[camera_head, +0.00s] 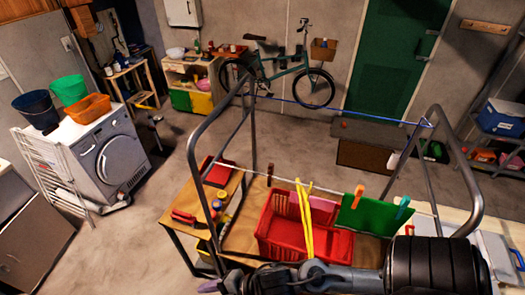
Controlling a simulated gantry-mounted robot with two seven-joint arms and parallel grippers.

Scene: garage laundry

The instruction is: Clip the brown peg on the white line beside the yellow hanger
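The white line (335,193) runs across the drying frame, above a wooden table. The yellow hanger (304,222) hangs from it near the middle. A small brown piece (269,171), which looks like the brown peg, stands at the line left of the hanger; I cannot tell whether it is clipped on. My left gripper is not in view.
A red basket (278,238) stands on the table (180,213) below the line, behind the hanger. A pink cloth (320,202) hangs right of the hanger. The frame's grey metal tubes (198,135) rise on both sides. A blue line (340,111) crosses farther back.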

